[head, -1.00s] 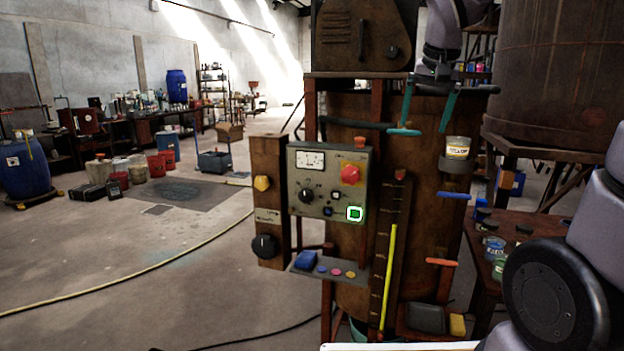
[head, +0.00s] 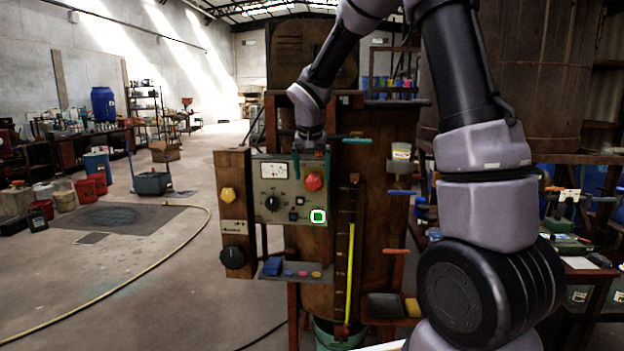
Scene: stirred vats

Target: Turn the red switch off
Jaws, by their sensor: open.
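The red switch (head: 314,182) is a round red knob at the upper right of the grey control panel (head: 285,215). My gripper (head: 312,176) hangs fingers down in front of the panel's top right. Its two dark teal fingers are apart, one to the left and one to the right of the red switch as I see it. Nothing is held between them. I cannot tell whether the fingers touch the switch or how deep they reach. The switch's lower part shows clear below the fingertips.
A teal handle (head: 357,140) sticks out right of my gripper. A small shelf (head: 297,277) with colored buttons lies below. Open floor is at left.

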